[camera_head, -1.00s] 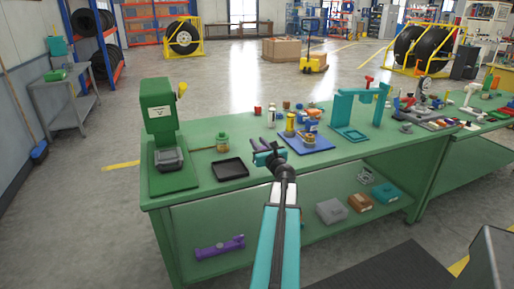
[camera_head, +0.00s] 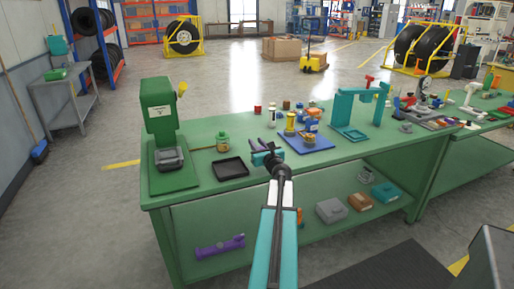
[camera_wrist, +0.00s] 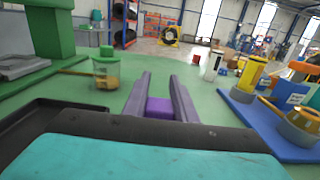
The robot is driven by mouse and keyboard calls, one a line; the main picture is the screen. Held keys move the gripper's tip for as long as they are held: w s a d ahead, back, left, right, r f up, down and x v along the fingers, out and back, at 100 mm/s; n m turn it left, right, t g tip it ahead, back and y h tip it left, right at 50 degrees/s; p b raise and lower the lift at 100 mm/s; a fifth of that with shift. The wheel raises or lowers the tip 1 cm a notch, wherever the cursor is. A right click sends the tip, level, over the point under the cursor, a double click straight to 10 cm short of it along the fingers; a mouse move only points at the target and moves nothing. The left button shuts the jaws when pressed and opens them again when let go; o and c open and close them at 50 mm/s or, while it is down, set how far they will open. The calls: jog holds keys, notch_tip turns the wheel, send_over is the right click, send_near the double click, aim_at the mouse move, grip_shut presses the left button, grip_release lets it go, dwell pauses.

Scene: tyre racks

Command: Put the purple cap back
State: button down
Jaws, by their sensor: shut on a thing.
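The purple cap (camera_wrist: 159,108) is between the two grey fingers of my gripper (camera_wrist: 159,92) in the wrist view. My gripper is shut on it. In the head view my gripper (camera_head: 263,147) is over the green bench, between the black tray and the blue mat; the cap cannot be made out there. The cap looks held above the bench top, though its exact height is unclear. Several containers stand on and behind the blue mat (camera_head: 307,147). Which container matches the cap cannot be told.
A black tray (camera_head: 230,169) lies left of my gripper. A jar with a green lid (camera_head: 223,145) stands behind it. A green press (camera_head: 163,120) is at the left, and a teal frame (camera_head: 350,112) stands right of the mat. Yellow cylinders (camera_wrist: 247,77) stand close on the right.

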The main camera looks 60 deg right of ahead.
jog(key=shift+f, duration=0.85)
jog(key=shift+f+b, duration=0.6)
jog(key=c, duration=1.5)
grip_release()
jog(key=shift+o, duration=0.2)
jog(key=shift+r, duration=0.1)
jog(key=shift+r+p, duration=0.65)
jog(key=shift+p, duration=0.05)
jog(key=shift+b+v, duration=0.7)
jog(key=shift+v, duration=5.35)
jog(key=shift+f, duration=0.15)
